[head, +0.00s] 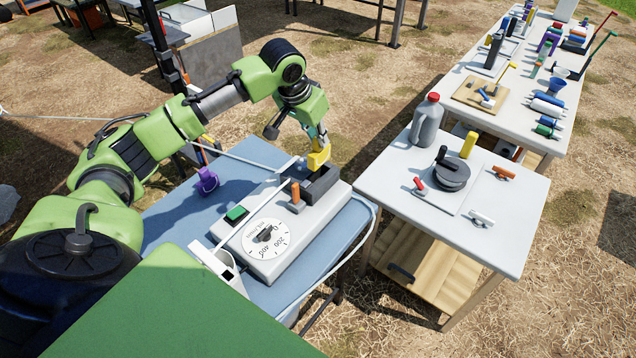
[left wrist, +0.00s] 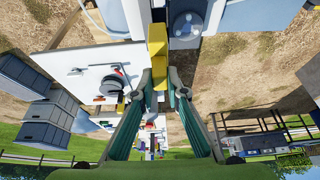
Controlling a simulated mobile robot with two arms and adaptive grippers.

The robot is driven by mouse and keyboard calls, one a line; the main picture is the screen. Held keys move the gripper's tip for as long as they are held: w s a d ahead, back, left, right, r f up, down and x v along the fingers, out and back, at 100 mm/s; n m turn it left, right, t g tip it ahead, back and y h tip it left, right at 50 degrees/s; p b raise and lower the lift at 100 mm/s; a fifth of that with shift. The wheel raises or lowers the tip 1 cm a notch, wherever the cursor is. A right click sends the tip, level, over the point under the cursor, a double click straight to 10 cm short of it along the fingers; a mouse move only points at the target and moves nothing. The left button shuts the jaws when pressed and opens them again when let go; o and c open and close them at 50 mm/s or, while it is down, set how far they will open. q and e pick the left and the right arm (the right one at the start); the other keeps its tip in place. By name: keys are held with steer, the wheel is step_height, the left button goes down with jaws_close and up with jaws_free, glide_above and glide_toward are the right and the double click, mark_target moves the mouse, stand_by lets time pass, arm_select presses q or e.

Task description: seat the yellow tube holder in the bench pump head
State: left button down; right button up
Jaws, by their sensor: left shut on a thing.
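The yellow tube holder (head: 318,158) is in my left gripper (head: 317,142), which is shut on it. The holder is at the far end of the dark grey pump head (head: 323,187) of the bench pump; whether it touches the head or hangs just above it I cannot tell. The bench pump (head: 305,240) is a light grey box with a round dial, a green switch and an orange knob. In the left wrist view the yellow holder (left wrist: 157,42) sticks out beyond the fingertips (left wrist: 159,84). My right gripper is not in view.
The pump stands on a blue table (head: 175,222) with a purple cup (head: 207,180) and pale tubing. To the right, a white table (head: 510,230) holds a grey jug (head: 426,122), a dark round item (head: 452,172) and small handles. A longer table behind carries many tools.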

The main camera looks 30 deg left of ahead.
mark_target(316, 147)
arm_select(q)
steer(key=shift+w+a+f, duration=0.15)
steer(key=shift+a, duration=0.1)
step_height(316, 147, down, 4)
steer(key=shift+r+p, duration=0.15)
steer(key=shift+p, duration=0.3)
step_height(316, 147, down, 6)
steer(key=shift+r+p, duration=0.2)
steer(key=shift+p, duration=0.2)
steer(key=c, duration=2)
jaws_free()
steer(key=b+v, duration=0.1)
steer(key=v, duration=1.1)
steer(key=shift+r, duration=0.15)
